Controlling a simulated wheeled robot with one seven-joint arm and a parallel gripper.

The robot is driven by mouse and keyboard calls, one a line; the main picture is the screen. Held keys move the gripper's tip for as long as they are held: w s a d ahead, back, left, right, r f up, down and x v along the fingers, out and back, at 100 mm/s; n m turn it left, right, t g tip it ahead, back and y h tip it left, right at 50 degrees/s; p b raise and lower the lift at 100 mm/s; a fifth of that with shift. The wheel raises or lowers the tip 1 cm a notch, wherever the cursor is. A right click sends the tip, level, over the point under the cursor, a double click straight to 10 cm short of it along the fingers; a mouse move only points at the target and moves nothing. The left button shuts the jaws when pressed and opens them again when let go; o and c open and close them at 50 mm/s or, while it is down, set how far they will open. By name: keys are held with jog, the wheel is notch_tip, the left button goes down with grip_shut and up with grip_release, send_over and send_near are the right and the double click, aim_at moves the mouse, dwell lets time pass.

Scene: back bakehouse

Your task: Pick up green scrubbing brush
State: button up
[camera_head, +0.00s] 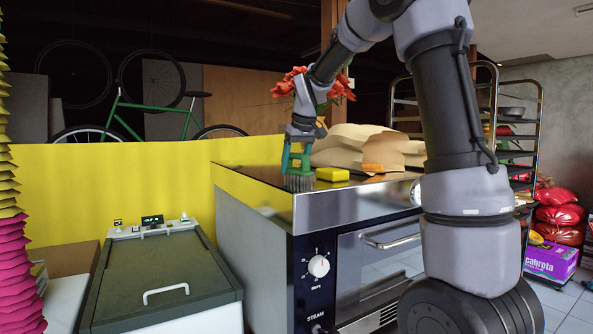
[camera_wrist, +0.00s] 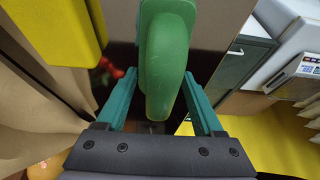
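The green scrubbing brush (camera_head: 300,182) stands on the oven's steel top near its left front corner, its grey bristles down. In the wrist view its rounded green handle (camera_wrist: 167,50) points toward my gripper. My gripper (camera_wrist: 160,76) has its two teal fingers spread, one on each side of the handle. A narrow gap shows between the left finger and the handle; the right fingertip is very close to it, and I cannot tell whether it touches. In the head view my gripper (camera_head: 296,160) is directly above the brush, fingers pointing down.
A yellow sponge-like block (camera_head: 332,174) lies just right of the brush. Tan sacks (camera_head: 360,147) are behind it. The oven (camera_head: 320,266) has its door handle in front. A grey-lidded chest (camera_head: 165,275) and a yellow panel (camera_head: 110,190) are to the left. Red flowers (camera_head: 290,83) show behind my arm.

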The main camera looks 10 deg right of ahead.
grip_shut()
notch_tip(320, 180, up, 10)
dwell(0.3)
